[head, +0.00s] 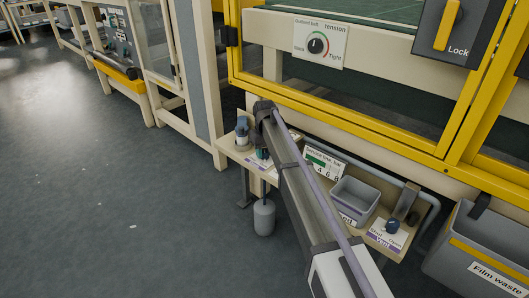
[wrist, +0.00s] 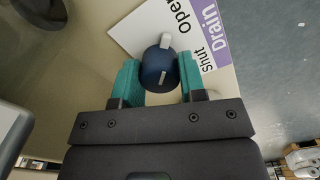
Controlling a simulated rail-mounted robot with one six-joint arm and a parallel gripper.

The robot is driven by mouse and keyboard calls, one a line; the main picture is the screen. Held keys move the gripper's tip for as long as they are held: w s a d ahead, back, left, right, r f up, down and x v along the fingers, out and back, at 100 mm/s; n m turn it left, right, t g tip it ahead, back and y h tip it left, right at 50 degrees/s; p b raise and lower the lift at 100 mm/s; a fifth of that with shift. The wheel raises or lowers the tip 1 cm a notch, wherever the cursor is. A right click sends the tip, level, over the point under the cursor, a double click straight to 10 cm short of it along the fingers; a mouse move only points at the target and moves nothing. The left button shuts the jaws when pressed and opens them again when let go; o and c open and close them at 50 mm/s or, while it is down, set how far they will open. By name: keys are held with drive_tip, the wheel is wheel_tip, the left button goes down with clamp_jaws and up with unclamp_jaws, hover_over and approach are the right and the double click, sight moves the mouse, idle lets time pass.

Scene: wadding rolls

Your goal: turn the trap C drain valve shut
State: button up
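A dark blue round valve knob (wrist: 160,70) with a pale pointer bar shows in the wrist view. It stands at a white card (wrist: 150,32) lettered Shut and Open, with a purple Drain band. My gripper (wrist: 160,64) has its teal fingers on both sides of the knob. No clear gap shows between fingers and knob, and I cannot tell if they press on it. The pointer bar points to the top of the picture, toward the card. In the head view my gripper (head: 262,153) is over the left end of the low shelf and hides most of the knob. I see no trap letter.
The beige shelf (head: 228,143) also carries a blue-topped fitting (head: 242,128), a service line gauge (head: 322,164), a grey bin (head: 355,200) and a vent knob (head: 392,226). A grey canister (head: 264,217) is below. A yellow machine frame (head: 350,122) runs behind. Open floor lies left.

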drive_tip(key=c, duration=0.4)
drive_tip(key=shift+m, duration=0.3)
drive_tip(key=m, duration=0.7)
drive_tip(key=shift+m, duration=0.4)
drive_tip(key=m, duration=0.4)
drive_tip(key=shift+m, duration=0.3)
drive_tip(key=m, duration=0.4)
drive_tip(key=shift+m, duration=0.4)
